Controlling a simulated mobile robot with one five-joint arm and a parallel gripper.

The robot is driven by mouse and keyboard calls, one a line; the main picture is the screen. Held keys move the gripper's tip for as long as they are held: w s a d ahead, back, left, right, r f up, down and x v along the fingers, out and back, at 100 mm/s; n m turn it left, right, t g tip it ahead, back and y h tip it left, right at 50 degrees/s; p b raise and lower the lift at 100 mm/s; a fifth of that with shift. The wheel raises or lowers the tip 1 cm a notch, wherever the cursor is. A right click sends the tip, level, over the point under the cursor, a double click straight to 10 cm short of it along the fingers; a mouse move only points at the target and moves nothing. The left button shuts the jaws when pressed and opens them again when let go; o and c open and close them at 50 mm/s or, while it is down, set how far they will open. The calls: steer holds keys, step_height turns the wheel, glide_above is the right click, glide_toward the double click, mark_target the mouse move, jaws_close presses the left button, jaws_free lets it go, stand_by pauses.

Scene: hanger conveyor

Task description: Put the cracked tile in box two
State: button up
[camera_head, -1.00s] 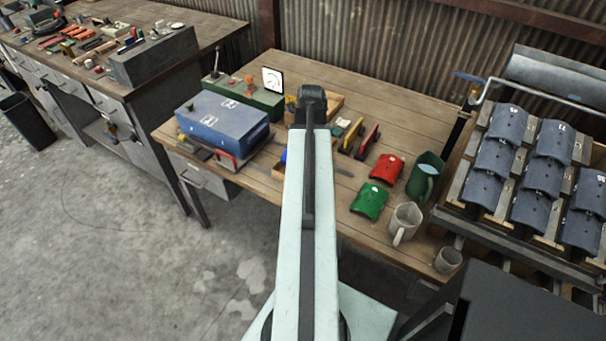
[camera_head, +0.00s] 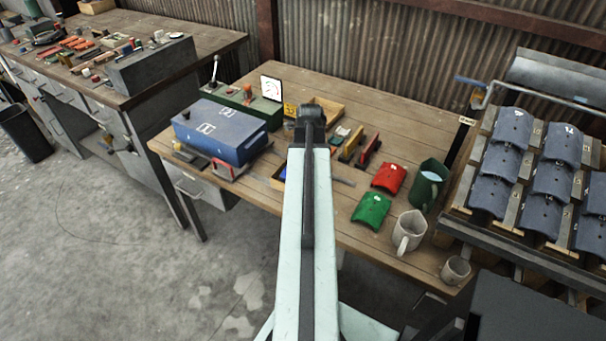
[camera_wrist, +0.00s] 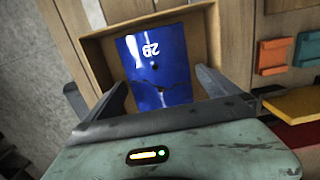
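A bright blue curved tile (camera_wrist: 160,65) with a white number and a jagged dark crack across its near part lies in a shallow wooden tray (camera_wrist: 100,52) in the wrist view. My gripper (camera_wrist: 162,84) is open, with one dark finger on each side of the tile's near end. Whether the fingers touch it I cannot tell. In the head view my gripper (camera_head: 309,112) is over the wooden bench and my arm hides much of what is below. No box marked two can be made out.
The bench (camera_head: 400,125) holds a blue case (camera_head: 215,130), a green device with a gauge (camera_head: 245,103), a red tile (camera_head: 388,178), a green tile (camera_head: 371,211), a green jug (camera_head: 427,186) and pale mugs (camera_head: 409,232). A rack of grey-blue tiles (camera_head: 513,128) stands right.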

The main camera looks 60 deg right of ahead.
steer(key=shift+r, duration=0.1)
step_height(320, 180, up, 12)
steer(key=p, duration=1.2)
steer(key=shift+s, duration=0.45)
steer(key=w+a+n, duration=1.7)
steer(key=w+a, duration=0.1)
steer(key=a, duration=0.3)
steer(key=w+a+n, duration=0.2)
steer(key=a+n, duration=0.7)
steer(key=a, duration=0.5)
steer(key=w+a+n, duration=0.3)
steer(key=a+n, duration=0.7)
steer(key=a, duration=0.5)
steer(key=shift+w+g, duration=0.3)
steer(key=shift+g, duration=0.1)
